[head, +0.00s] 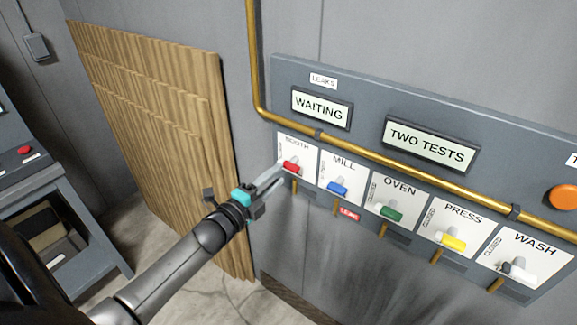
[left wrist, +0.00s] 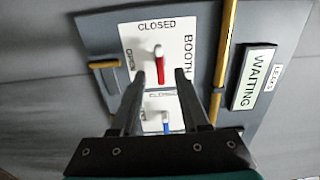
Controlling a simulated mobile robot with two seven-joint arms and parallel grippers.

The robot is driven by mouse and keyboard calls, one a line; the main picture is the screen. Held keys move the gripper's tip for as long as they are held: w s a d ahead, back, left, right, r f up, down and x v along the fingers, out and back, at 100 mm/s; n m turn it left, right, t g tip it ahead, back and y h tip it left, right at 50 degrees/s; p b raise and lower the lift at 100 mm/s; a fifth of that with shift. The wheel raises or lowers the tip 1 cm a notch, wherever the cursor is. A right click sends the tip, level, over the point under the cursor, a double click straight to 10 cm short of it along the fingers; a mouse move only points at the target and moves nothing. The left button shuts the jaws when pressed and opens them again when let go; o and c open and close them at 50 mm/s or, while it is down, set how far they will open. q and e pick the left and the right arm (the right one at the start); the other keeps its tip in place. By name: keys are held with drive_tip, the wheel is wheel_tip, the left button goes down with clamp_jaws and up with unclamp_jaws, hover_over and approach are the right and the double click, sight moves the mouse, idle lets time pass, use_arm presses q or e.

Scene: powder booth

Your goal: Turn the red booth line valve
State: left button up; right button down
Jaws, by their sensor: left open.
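The red booth valve handle (head: 291,168) is on the white plate marked BOOTH (head: 297,149), at the left end of the wall panel. In the left wrist view the red handle (left wrist: 160,68) lies just beyond and between my fingertips, and points away from the word CLOSED. My left gripper (head: 278,172) is open, with its fingers reaching toward the red handle from the lower left. It also shows in the left wrist view (left wrist: 159,80), with a finger on each side of the handle's line. I cannot tell whether a finger touches it. My right gripper is not in view.
Blue (head: 338,187), green (head: 390,212), yellow (head: 452,241) and white (head: 518,268) valves follow to the right. A brass pipe (head: 380,160) runs above them. Displays read WAITING (head: 321,108) and TWO TESTS (head: 430,144). Wooden boards (head: 165,130) lean at left.

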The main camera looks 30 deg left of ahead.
sight(286, 168)
use_arm(q)
drive_tip(key=shift+w+d, duration=0.2)
drive_tip(key=shift+w, duration=2.7)
clamp_jaws()
